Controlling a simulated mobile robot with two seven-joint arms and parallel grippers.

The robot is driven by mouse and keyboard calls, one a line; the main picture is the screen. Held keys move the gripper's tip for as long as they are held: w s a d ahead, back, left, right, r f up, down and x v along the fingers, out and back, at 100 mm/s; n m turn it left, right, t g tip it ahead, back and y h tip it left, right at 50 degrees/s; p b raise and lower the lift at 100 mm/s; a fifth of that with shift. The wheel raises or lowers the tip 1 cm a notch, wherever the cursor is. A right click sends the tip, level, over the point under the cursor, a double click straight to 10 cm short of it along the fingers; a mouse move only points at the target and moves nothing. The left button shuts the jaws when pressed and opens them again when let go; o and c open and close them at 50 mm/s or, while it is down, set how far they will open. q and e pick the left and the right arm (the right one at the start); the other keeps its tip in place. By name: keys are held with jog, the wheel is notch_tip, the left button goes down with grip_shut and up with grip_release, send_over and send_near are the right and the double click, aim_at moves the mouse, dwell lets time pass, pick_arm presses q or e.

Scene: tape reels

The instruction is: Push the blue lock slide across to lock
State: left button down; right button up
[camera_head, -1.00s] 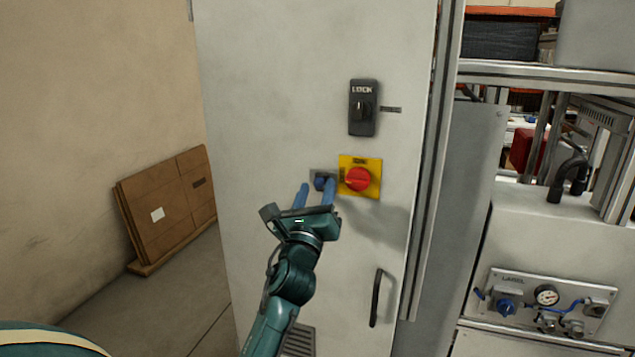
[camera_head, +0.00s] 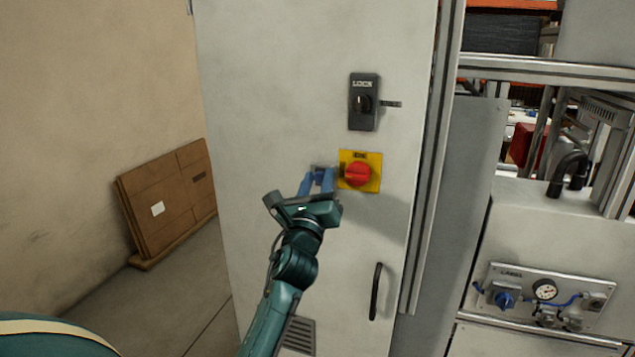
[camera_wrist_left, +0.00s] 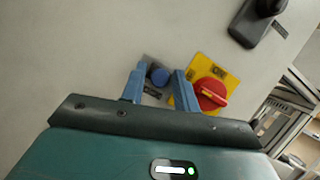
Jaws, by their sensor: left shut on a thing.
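My right gripper is not in view.
The red rotary switch (camera_head: 358,174) on its yellow plate sits close to the right finger. Above is a black lock handle (camera_head: 362,102); below right is a black door handle (camera_head: 376,291). Flat cardboard (camera_head: 168,202) leans at the left wall.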

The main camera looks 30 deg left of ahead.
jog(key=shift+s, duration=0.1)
pick_arm(q)
jog(key=shift+w+d+b, duration=0.15)
jog(key=shift+d, duration=0.5)
jog(key=shift+w+d+b, duration=0.15)
jog(key=shift+d, duration=0.45)
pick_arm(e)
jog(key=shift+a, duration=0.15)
pick_arm(q)
jog(key=c, duration=1.4)
grip_release()
jog(key=shift+o, duration=0.5)
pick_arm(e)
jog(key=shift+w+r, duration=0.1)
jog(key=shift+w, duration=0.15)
pick_arm(q)
jog(key=shift+d, duration=0.1)
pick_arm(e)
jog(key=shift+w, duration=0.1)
pick_arm(q)
jog(key=shift+f, duration=0.15)
